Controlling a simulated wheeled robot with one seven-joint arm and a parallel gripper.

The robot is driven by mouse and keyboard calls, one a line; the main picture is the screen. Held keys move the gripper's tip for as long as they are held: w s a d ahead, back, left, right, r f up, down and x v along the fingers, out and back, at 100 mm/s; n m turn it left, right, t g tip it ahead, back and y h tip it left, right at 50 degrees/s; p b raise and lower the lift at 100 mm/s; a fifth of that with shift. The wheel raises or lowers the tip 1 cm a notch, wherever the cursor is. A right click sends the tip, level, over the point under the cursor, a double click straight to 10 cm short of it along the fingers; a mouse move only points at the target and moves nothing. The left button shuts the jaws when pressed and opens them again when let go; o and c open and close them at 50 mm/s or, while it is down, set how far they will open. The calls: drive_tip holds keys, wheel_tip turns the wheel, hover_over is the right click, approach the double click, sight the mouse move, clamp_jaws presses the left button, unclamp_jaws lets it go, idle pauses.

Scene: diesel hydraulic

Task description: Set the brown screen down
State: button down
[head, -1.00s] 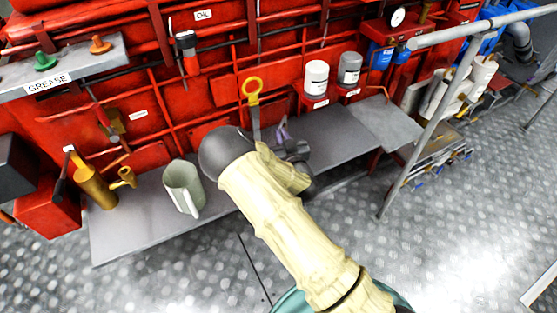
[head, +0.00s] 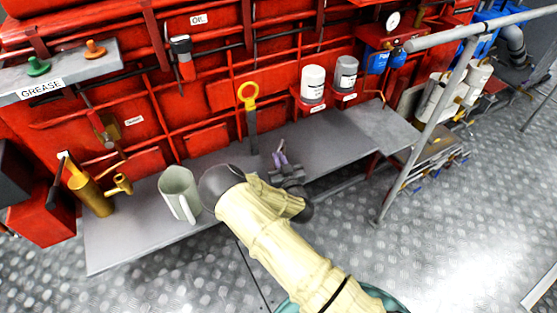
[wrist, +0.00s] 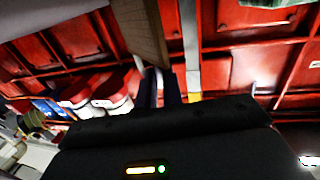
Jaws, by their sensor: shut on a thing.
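The brown screen (wrist: 142,30) shows in the wrist view as a flat brown panel rising from between my fingers, tilted in that picture. My gripper (wrist: 160,88) is shut on its lower end. In the head view my gripper (head: 280,157) is over the grey bench (head: 335,146), just beyond my arm's wrist. The screen is too small or edge-on to make out in the head view. I cannot tell whether it touches the bench.
A pale jug (head: 177,193) and a brass oil can (head: 90,190) stand on the bench's left part. A yellow-ringed tool (head: 249,105) is upright behind. White (head: 313,84) and grey (head: 345,74) canisters are on the red wall. A railing (head: 425,130) stands right.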

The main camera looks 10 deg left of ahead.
drive_tip(key=shift+a+f, duration=0.1)
drive_tip(key=shift+f, duration=0.05)
drive_tip(key=c, duration=1.5)
unclamp_jaws()
drive_tip(key=shift+c, duration=0.2)
drive_tip(key=shift+r, duration=0.25)
drive_tip(key=v, duration=1.2)
